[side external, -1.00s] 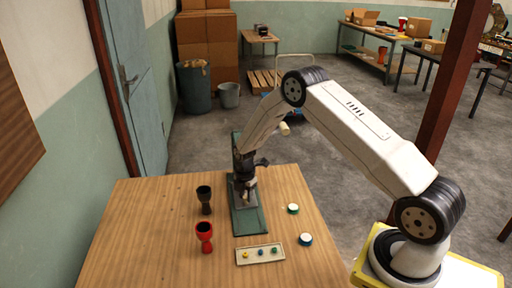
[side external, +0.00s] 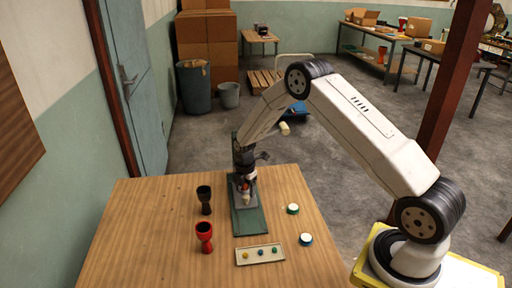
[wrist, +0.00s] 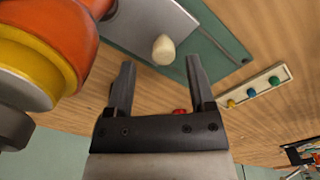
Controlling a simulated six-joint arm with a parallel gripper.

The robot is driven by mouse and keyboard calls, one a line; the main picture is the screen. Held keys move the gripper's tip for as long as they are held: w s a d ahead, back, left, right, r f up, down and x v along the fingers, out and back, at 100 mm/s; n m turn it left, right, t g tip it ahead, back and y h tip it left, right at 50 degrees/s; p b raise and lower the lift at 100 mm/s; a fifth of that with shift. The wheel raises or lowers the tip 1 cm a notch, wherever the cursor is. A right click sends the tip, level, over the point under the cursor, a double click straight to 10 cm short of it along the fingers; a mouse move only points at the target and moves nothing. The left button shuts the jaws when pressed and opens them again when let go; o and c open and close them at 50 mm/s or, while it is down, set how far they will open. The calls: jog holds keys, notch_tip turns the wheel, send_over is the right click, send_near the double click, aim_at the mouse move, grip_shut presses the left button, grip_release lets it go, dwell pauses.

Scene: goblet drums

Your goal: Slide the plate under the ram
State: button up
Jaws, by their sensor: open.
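The grey plate (wrist: 152,18) lies on the green base (wrist: 222,62), with a cream knob (wrist: 163,49) standing on it. In the side view the knob (side external: 246,198) is just below my gripper (side external: 246,183), at the far half of the green base (side external: 249,222). My gripper (wrist: 159,75) is open and empty in the wrist view, and the knob shows beyond the gap between its fingertips, apart from them. A round orange and yellow body (wrist: 45,50) fills the left of the wrist view; I cannot tell whether it belongs to the ram. The ram is mostly hidden behind my arm in the side view.
A black goblet drum (side external: 205,200) and a red one (side external: 204,236) stand left of the base. A tray (side external: 242,261) with coloured knobs lies in front. Two round lidded pieces (side external: 293,208) (side external: 306,239) lie to the right. The wooden table's left part is clear.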

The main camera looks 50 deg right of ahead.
jog(key=shift+r, duration=2.7)
jog(key=shift+r, duration=0.1)
jog(key=shift+r, duration=2.9)
jog(key=shift+r, duration=0.1)
jog(key=s+a+r+m+t, duration=0.1)
jog(key=s+a+r+m, duration=0.1)
jog(key=s+a+m, duration=0.5)
jog(key=s+a+r+m+t, duration=0.1)
jog(key=s+a+r+m, duration=0.2)
jog(key=s+a+m, duration=0.3)
jog(key=s+m, duration=0.5)
jog(key=s, duration=0.3)
jog(key=shift+s+a+r+t, duration=0.15)
jog(key=shift+a+r+t, duration=0.05)
jog(key=shift+a+t, duration=0.15)
